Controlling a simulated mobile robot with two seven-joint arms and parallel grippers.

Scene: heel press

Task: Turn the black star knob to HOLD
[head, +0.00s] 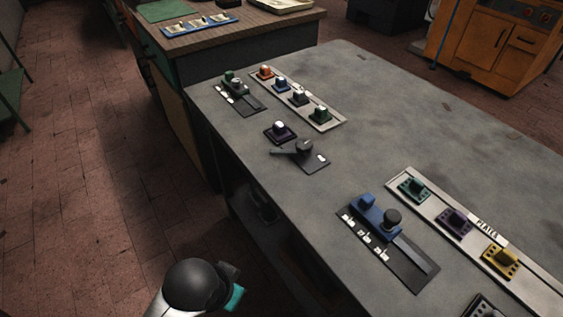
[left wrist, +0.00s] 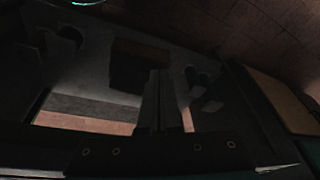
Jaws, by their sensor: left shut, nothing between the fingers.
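No knob can be clearly made out as star-shaped, and no HOLD mark is readable. A dark round knob (head: 305,146) with a flat lever pointing left sits on a small dark plate in the middle of the grey bench. Another dark round knob (head: 392,216) stands on a blue slider block (head: 371,212) over a slotted plate with small white labels. My left arm shows at the bottom of the head view, left of the bench and apart from the knobs. My left gripper's fingers (left wrist: 160,74) are together and empty in the dark left wrist view. My right gripper is out of view.
The grey bench (head: 400,110) holds a strip (head: 325,124) of coloured switches at the back and another strip (head: 405,173) at the right. An orange cabinet (head: 488,45) stands behind. The bench's middle right is clear.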

